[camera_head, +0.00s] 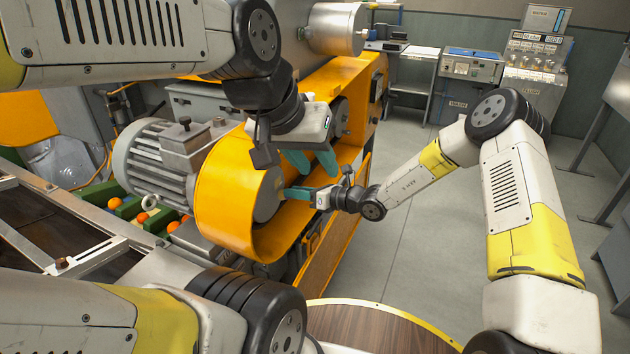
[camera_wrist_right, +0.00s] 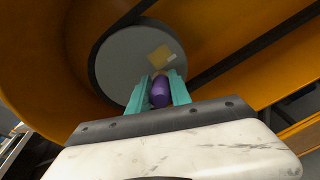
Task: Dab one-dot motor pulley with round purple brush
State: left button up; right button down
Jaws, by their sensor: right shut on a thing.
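The motor pulley (camera_wrist_right: 122,68) is a grey disc inside the orange guard, with a dark belt around it. It carries a yellowish square label whose dots are too small to read. In the head view the pulley (camera_head: 267,196) shows partly at the guard's opening. My right gripper (camera_wrist_right: 158,88) is shut on the round purple brush (camera_wrist_right: 159,93); the brush points at the disc just below the label. I cannot tell whether its tip touches. In the head view my right gripper (camera_head: 290,193) hides the brush. My left gripper (camera_head: 310,161) is above it, fingers apart and empty.
A round wooden table (camera_head: 375,332) is at the bottom.

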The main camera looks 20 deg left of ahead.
jog(key=shift+w+a, duration=0.1)
jog(key=shift+a, duration=0.65)
dwell(0.5)
jog(key=shift+w+d, duration=0.2)
jog(key=shift+w, duration=0.8)
jog(key=shift+w+d, duration=0.15)
jog(key=shift+w, duration=0.8)
jog(key=shift+s+a, duration=0.2)
jog(key=shift+s, duration=0.8)
jog(key=shift+s+a, duration=0.15)
jog(key=shift+s, duration=0.85)
jog(key=d, duration=0.6)
jog(key=shift+s, duration=0.4)
